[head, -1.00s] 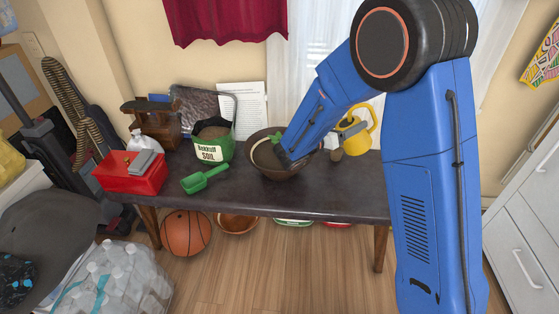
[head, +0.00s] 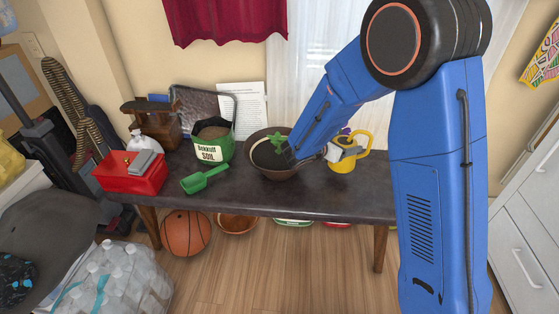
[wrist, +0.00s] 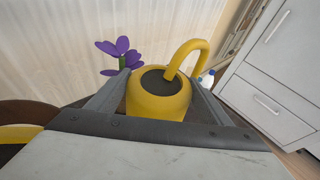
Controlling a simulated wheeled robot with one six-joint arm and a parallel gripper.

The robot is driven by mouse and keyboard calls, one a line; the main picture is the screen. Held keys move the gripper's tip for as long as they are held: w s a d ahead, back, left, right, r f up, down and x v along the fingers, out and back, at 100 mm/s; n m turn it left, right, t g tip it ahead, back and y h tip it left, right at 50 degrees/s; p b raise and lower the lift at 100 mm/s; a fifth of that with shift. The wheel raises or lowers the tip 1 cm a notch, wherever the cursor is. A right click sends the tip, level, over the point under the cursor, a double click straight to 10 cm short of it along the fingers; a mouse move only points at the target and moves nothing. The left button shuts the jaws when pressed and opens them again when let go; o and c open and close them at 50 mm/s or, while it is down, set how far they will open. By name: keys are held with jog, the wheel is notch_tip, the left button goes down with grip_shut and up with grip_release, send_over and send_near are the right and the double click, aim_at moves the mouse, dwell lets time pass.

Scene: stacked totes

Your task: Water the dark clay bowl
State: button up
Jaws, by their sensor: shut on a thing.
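The dark clay bowl (head: 270,174) stands on the table with dark soil and a small green plant (head: 279,142) in it. My gripper (head: 329,152) is just right of the bowl, shut on the yellow watering can (head: 345,166). In the wrist view, the can (wrist: 158,104) is between my two fingers, looks upright, and has its looped handle at the upper right. I cannot tell if its base touches the table. The arm hides part of the bowl's right side.
A purple flower (wrist: 118,49) stands close behind the can. A green soil bag (head: 212,143), a green scoop (head: 204,180) and a red box (head: 131,174) are on the left of the dark table (head: 300,200). The table's front strip is clear.

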jog(key=shift+a+f+y, duration=0.15)
jog(key=shift+f+y, duration=0.15)
jog(key=shift+f, duration=0.45)
jog(key=c, duration=0.3)
jog(key=shift+r, duration=0.1)
jog(key=shift+c, duration=0.2)
jog(key=shift+r, duration=2)
